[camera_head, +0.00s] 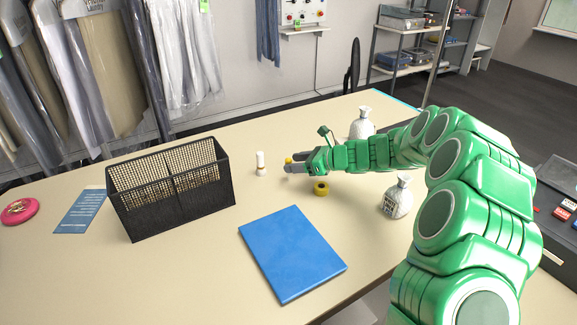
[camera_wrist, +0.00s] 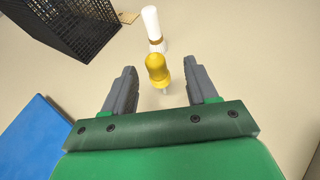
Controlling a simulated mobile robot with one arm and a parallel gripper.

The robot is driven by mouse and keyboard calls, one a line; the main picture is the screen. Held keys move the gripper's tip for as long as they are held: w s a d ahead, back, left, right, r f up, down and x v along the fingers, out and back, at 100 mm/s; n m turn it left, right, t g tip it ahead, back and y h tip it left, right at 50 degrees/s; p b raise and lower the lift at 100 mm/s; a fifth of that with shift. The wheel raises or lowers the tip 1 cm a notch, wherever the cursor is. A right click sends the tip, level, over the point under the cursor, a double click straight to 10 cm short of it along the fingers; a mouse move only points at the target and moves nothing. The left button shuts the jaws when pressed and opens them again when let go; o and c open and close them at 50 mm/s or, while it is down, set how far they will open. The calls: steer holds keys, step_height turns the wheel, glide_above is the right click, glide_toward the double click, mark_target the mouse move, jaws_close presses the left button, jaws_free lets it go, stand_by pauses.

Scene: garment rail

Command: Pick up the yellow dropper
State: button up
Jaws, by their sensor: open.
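My gripper (camera_wrist: 157,88) is open, with a finger on each side of the dropper and a gap visible on both sides. In the head view my gripper (camera_head: 291,167) is over the table, and a small yellow part of the dropper (camera_head: 288,160) shows at its fingertips. The rest of the dropper is hidden there by the gripper.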

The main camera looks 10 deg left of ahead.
steer(key=x, duration=0.5)
steer(key=shift+s+f, duration=0.15)
steer(key=shift+f, duration=0.05)
steer(key=c, duration=1)
